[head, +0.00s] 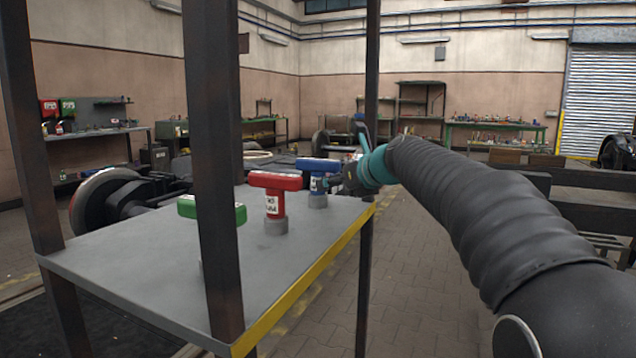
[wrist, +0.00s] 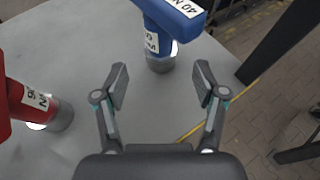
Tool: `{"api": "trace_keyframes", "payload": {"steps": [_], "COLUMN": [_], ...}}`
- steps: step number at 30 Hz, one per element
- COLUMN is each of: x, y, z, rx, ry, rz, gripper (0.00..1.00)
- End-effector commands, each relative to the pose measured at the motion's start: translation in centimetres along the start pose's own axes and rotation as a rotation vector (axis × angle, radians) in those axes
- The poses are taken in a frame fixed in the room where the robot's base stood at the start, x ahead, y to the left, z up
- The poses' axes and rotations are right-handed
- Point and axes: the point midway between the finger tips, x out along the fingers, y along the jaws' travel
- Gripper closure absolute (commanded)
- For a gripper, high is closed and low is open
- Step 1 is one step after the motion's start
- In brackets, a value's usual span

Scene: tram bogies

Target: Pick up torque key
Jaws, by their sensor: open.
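Three T-shaped torque keys stand upright on a grey table (head: 130,262). The blue key (head: 318,165) is farthest back, the red key (head: 275,182) is in the middle, and the green key (head: 238,213) is nearest, partly hidden by a dark post. My gripper (head: 334,183) is beside the blue key at the table's right edge. In the wrist view my gripper (wrist: 160,73) is open and empty. The blue key (wrist: 150,38) stands just ahead, its grey base roughly in line with the gap between the fingers. The red key (wrist: 38,108) is to the left.
Dark upright posts (head: 212,150) rise at the table's corners; one also shows at right in the wrist view (wrist: 278,45). The table has a yellow front edge (head: 300,290). A wheeled bogie (head: 105,200) lies behind it. Paved floor (head: 400,300) is open at right.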

Motion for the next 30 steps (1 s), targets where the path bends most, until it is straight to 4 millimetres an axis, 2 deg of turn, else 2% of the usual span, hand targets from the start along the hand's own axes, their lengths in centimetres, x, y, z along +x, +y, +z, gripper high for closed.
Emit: {"api": "trace_keyframes", "payload": {"steps": [4,13,21,25,30], "x": [2.5,4.4,8.0,8.9,9.0], "y": [0.0,0.0,0.0,0.0,0.0], "z": [0.0,0.1,0.5,0.5,0.5], "rx": [-0.002,-0.002,-0.002,-0.002,-0.003], "ry": [0.001,0.001,0.002,0.001,0.000], "rz": [0.000,0.000,0.000,0.000,-0.001], "gripper": [0.29,0.29,0.29,0.29,0.29]}}
